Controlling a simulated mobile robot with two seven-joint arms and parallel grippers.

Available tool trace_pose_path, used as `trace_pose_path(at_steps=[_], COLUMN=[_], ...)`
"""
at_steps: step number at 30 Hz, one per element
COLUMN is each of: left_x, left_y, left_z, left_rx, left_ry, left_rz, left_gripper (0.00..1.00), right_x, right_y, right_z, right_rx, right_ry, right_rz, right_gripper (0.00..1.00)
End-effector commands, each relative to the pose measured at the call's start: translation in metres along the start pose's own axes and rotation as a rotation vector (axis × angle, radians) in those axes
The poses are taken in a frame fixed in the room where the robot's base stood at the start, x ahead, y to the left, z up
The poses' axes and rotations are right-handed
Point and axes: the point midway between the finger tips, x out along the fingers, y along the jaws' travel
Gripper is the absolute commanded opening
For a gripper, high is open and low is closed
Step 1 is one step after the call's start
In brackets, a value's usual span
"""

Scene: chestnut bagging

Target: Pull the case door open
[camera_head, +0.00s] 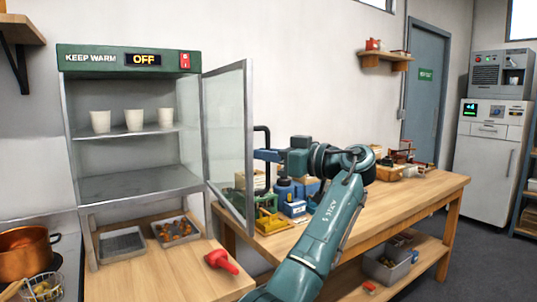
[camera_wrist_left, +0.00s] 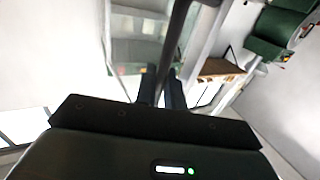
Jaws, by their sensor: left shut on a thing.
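The keep-warm case (camera_head: 131,61) stands at the left in the head view, with a green top and a display reading OFF. Its glass door (camera_head: 228,135), hinged on the case's right side, stands swung wide open to the right. The door's black handle (camera_head: 267,133) is on the far edge of the door. My left gripper (camera_head: 264,155) is shut on the handle. In the left wrist view, the handle (camera_wrist_left: 178,35) runs as a dark bar between the two fingers of my left gripper (camera_wrist_left: 162,88). My right gripper is not in view.
Several white cups (camera_head: 134,120) stand on the upper shelf. Below the case are a tray of chestnuts (camera_head: 176,245) and an empty tray (camera_head: 124,257). A red tool (camera_head: 221,261) lies on the counter. A cluttered wooden workbench (camera_head: 392,205) lies behind my arm, near the door.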

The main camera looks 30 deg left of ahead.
Motion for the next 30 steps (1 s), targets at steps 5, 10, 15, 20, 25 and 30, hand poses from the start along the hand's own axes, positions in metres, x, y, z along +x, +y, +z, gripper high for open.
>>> trace_pose_path(at_steps=[5,10,15,20,25,30], left_x=[0.0014,0.0016,0.0016,0.0017,0.0015,0.0012], left_y=[0.0005,0.0004,0.0004,0.0004,0.0004,0.0005], left_z=[0.0001,0.0003,0.0004,0.0004,0.0004,0.0005], left_rx=[0.001,0.001,0.001,0.001,0.0,0.0], left_ry=[0.001,0.0,0.0,0.0,0.0,0.0], left_rz=[-0.02,-0.026,-0.025,-0.025,-0.025,-0.024], left_gripper=[0.0,0.0,0.0,0.15,0.26,0.26], right_x=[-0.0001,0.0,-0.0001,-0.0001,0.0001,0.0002], right_y=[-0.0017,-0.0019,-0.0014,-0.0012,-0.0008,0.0], right_z=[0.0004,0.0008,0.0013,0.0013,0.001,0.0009], right_rx=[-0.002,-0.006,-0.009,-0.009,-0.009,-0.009], right_ry=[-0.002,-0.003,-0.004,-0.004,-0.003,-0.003], right_rz=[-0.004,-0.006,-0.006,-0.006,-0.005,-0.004], right_gripper=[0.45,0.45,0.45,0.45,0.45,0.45])
